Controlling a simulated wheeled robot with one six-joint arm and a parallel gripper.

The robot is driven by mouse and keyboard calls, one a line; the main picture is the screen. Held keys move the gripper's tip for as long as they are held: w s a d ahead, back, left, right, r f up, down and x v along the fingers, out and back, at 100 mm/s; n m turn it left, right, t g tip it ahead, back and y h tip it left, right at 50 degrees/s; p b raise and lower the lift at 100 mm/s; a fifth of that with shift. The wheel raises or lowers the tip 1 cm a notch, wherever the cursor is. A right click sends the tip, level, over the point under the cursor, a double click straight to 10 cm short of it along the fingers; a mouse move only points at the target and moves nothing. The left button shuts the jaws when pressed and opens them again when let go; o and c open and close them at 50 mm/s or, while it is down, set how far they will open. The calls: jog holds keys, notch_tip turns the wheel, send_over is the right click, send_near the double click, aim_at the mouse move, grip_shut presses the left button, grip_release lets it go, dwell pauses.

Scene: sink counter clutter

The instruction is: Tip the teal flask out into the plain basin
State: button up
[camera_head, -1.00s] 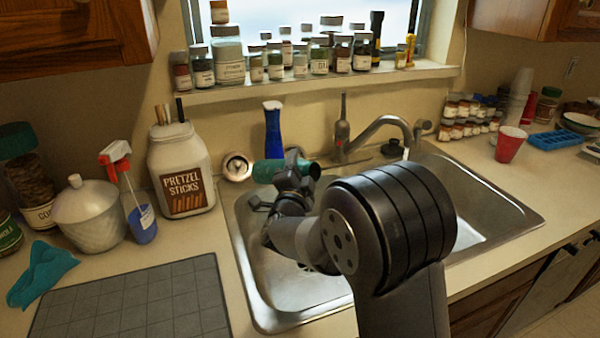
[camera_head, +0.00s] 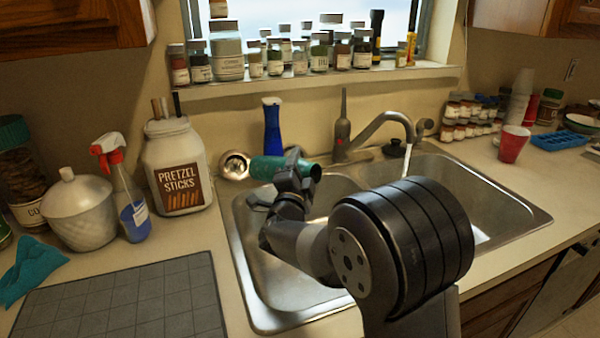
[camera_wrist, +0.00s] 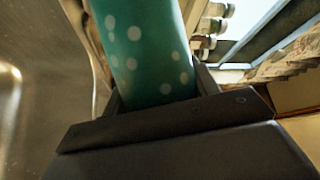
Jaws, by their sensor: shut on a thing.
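My gripper (camera_head: 290,168) is shut around the middle of the teal flask (camera_head: 264,168). The flask lies roughly level, with its dark round end toward the right, and appears over the back edge of the left basin. In the wrist view the flask (camera_wrist: 150,45) is teal with pale dots, between my fingers; its ends are out of view. The left basin (camera_head: 262,300) is bare metal where it shows and is partly hidden by my arm. The right basin (camera_head: 505,215) has water running into it from the tap. No liquid shows leaving the flask.
The tap (camera_head: 375,130) stands behind the sink, close to the flask's right. A blue bottle (camera_head: 272,130) stands just behind the flask. A pretzel jar (camera_head: 178,170) and spray bottle (camera_head: 128,205) stand left. A grey mat (camera_head: 120,300) lies at the front left.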

jog(key=shift+s+d+f+m+t+h+b, duration=0.2)
jog(key=shift+f+m+b, duration=0.45)
jog(key=shift+b, duration=1.45)
jog(key=shift+w+a+f+m+t+h+b, duration=0.15)
jog(key=shift+f+m+h+b, duration=0.4)
jog(key=shift+b, duration=1.5)
jog(key=shift+d+r, duration=0.1)
jog(key=b, duration=0.3)
jog(key=shift+f, duration=0.35)
jog(key=shift+r+y+b, duration=0.15)
jog(key=shift+y+b, duration=0.2)
jog(key=shift+b, duration=0.4)
jog(key=shift+r, duration=0.1)
